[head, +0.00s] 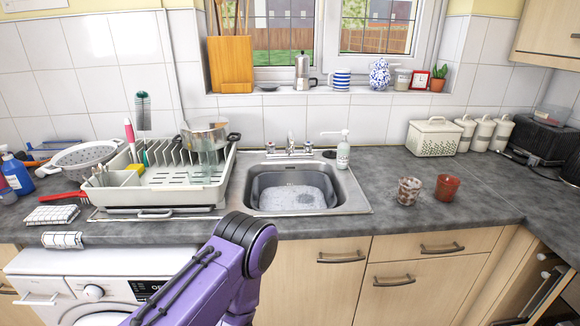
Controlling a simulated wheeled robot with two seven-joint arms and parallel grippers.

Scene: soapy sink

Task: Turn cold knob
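The tap (290,148) stands behind the sink, with a small knob on each side of its spout. The left knob (270,147) and the right knob (308,147) are both small and shiny. At this size I cannot tell from any marking which is the cold one. The sink basin (258,186) holds white suds. A purple and black link of my arm comes in from the lower left and ends in front of the counter, apart from the tap. Neither of my grippers is in view.
A dish rack (170,198) with a pot (205,135) stands left of the sink. A soap dispenser (343,155) is close right of the tap. A patterned cup (409,190) and a red-brown cup (447,187) stand right of the sink. The counter around these cups is mostly clear.

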